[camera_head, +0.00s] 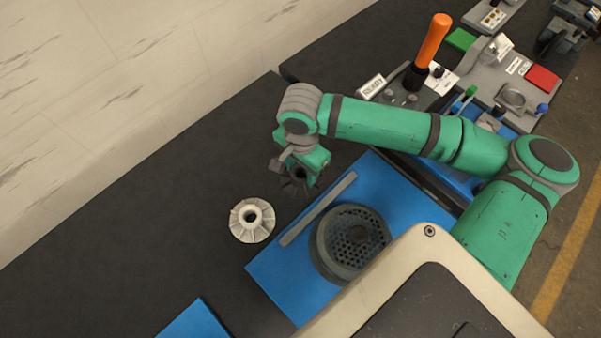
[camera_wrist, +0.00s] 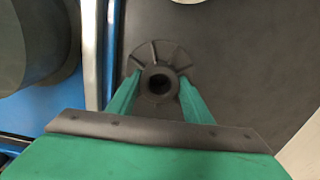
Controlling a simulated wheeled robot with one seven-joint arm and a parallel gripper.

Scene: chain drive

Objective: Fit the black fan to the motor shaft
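The black fan shows in the wrist view (camera_wrist: 153,52), its ribbed disc and round hub facing the camera. In the head view the fan (camera_head: 296,187) is a dark shape below my gripper, hard to tell from the dark bench. My gripper (camera_wrist: 159,79) has one green finger on each side of the hub, very close to it. I cannot tell whether the fingers press on the hub, or whether the fan rests on the bench. In the head view my gripper (camera_head: 300,172) points down beside the blue mat. No motor shaft can be made out clearly.
A cream fan (camera_head: 238,228) lies on the dark bench. A dark round housing with a honeycomb grille (camera_head: 330,251) and a grey bar (camera_head: 318,209) are on the blue mat (camera_head: 285,285). An orange-handled lever (camera_head: 433,40) stands at the back. The bench at left is clear.

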